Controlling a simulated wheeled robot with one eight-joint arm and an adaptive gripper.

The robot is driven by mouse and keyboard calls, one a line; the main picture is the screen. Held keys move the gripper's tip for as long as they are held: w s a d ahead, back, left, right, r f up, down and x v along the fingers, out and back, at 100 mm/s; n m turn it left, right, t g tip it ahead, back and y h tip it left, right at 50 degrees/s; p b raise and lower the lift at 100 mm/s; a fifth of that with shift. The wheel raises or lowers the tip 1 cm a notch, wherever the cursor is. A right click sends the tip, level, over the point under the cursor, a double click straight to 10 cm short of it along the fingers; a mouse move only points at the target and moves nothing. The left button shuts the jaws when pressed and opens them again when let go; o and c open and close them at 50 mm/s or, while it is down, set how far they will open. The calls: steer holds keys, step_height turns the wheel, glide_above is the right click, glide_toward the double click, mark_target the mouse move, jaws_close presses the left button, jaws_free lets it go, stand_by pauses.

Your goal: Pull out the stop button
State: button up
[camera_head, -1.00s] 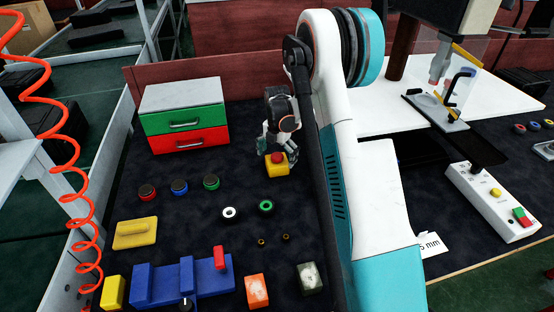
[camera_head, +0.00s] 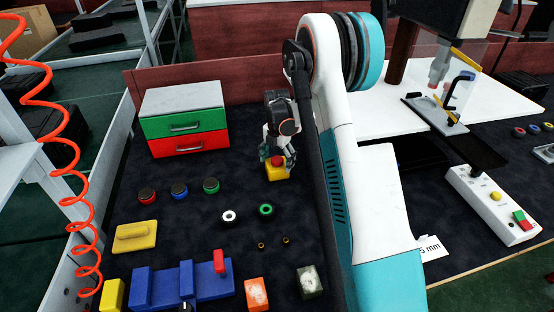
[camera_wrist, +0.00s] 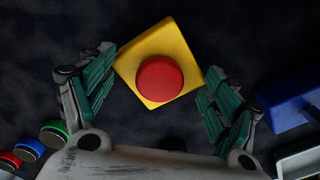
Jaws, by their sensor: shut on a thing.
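The stop button is a round red cap (camera_head: 277,161) on a yellow box (camera_head: 277,172), standing on the dark mat in front of the drawer unit's right side. In the wrist view the red cap (camera_wrist: 160,79) faces the camera and the yellow box (camera_wrist: 144,51) sits turned at an angle. My gripper (camera_head: 277,158) is down at the box, with one green-padded finger at each side of it. In the wrist view the gripper (camera_wrist: 162,88) has its fingers beside the yellow housing, not around the red cap. The exact contact is hard to see.
A drawer unit (camera_head: 183,118) with green and red fronts stands behind left. Several coloured round buttons, including a blue one (camera_head: 179,188), lie left and in front. A blue fixture (camera_head: 165,286) is at the front. A white control box (camera_head: 490,205) stands right.

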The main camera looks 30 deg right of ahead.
steer(key=shift+s+r, duration=0.1)
steer(key=shift+r, duration=0.05)
steer(key=c, duration=0.5)
steer(key=shift+r, duration=0.15)
steer(key=shift+c, duration=0.5)
steer(key=shift+r, duration=0.15)
steer(key=c, duration=0.4)
steer(key=shift+r+p, duration=0.35)
steer(key=shift+r, duration=0.2)
steer(key=o, duration=2)
steer(key=shift+o, duration=0.2)
